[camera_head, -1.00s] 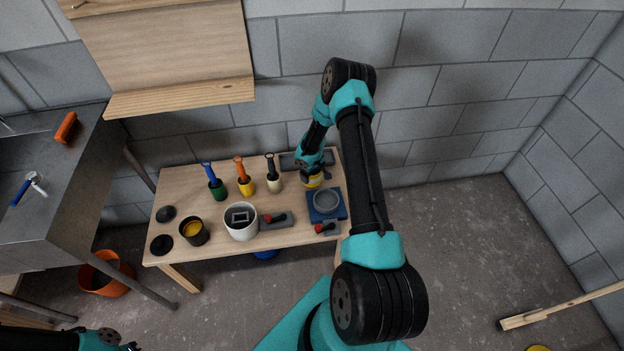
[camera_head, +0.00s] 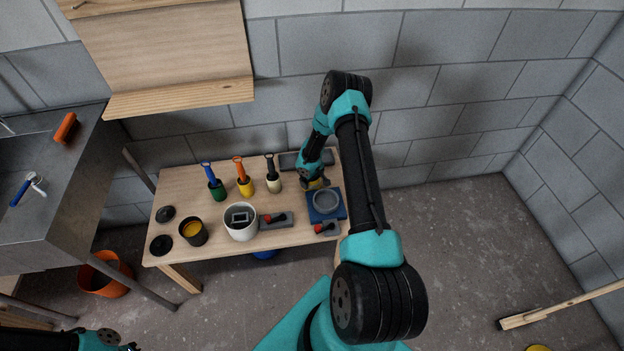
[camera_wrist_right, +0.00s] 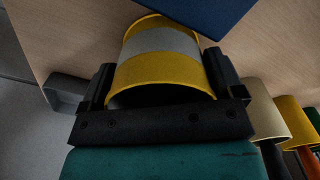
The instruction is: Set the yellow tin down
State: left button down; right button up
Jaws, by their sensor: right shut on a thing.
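The yellow tin (camera_wrist_right: 160,72), with a grey band round it, is between the two fingers of my right gripper (camera_wrist_right: 162,84) in the right wrist view. My right gripper (camera_head: 313,183) is shut on it near the back right of the wooden table (camera_head: 180,188). In the head view the tin (camera_head: 318,185) is mostly hidden by the gripper, just behind the blue square base (camera_head: 340,211) with a grey dish (camera_head: 326,200). I cannot tell whether the tin touches the table. My left gripper (camera_head: 131,347) barely shows at the bottom left edge; its fingers are unclear.
Green (camera_head: 217,193), yellow (camera_head: 246,188) and cream (camera_head: 274,185) tins with handled tools stand left of my right gripper. A dark grey tray (camera_head: 293,161) lies behind them. A white pot (camera_head: 240,229) and a dark pot (camera_head: 193,238) stand in front.

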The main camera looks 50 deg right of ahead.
jog(key=shift+f, duration=0.25)
jog(key=shift+s+f, duration=0.1)
jog(key=shift+f, duration=0.15)
jog(key=o, duration=1)
jog(key=shift+r, duration=0.35)
notch_tip(320, 180, up, 13)
jog(key=shift+f, duration=0.2)
